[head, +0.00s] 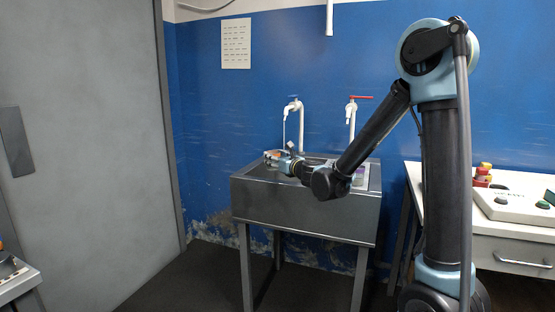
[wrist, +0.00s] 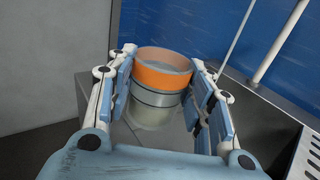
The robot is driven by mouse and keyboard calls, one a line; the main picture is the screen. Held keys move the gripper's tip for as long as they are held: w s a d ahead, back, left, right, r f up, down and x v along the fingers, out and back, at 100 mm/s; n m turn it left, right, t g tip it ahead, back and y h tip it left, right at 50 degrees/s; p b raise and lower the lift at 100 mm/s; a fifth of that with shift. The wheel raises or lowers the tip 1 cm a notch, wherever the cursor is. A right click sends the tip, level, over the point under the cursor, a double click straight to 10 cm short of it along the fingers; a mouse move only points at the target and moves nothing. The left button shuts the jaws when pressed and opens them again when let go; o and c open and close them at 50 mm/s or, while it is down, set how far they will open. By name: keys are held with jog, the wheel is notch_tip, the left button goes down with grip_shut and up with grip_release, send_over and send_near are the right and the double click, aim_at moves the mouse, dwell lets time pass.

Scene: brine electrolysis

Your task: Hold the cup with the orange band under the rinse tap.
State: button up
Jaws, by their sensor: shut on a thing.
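The cup with the orange band (wrist: 163,75) is between the two fingers of my gripper (wrist: 166,98), which is shut on it. The cup looks roughly upright, its open rim facing up, with greyish contents or inner wall visible. In the head view my gripper (head: 277,156) is over the left part of the steel sink (head: 300,207), below the blue-handled tap (head: 292,107). A thin pale stream runs down from that tap's spout. In the wrist view the stream (wrist: 237,40) passes right of the cup's rim and ends behind the right finger; I cannot tell whether it enters the cup.
A red-handled tap (head: 352,108) stands to the right. The sink's right side has a slotted drainboard (wrist: 307,155) with a small purplish item (head: 360,172). A bench (head: 510,245) with a control box (head: 515,203) stands at right. A grey door (head: 90,140) is at left.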

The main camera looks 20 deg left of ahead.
jog(key=w, duration=1.3)
jog(key=shift+d, duration=0.45)
jog(key=shift+s, duration=0.15)
dwell(4.5)
jog(key=shift+s+a, duration=0.15)
jog(key=shift+s, duration=2)
jog(key=shift+s+a, duration=0.2)
jog(key=shift+s, duration=1.9)
jog(key=shift+s+a, duration=0.15)
jog(key=shift+s, duration=2)
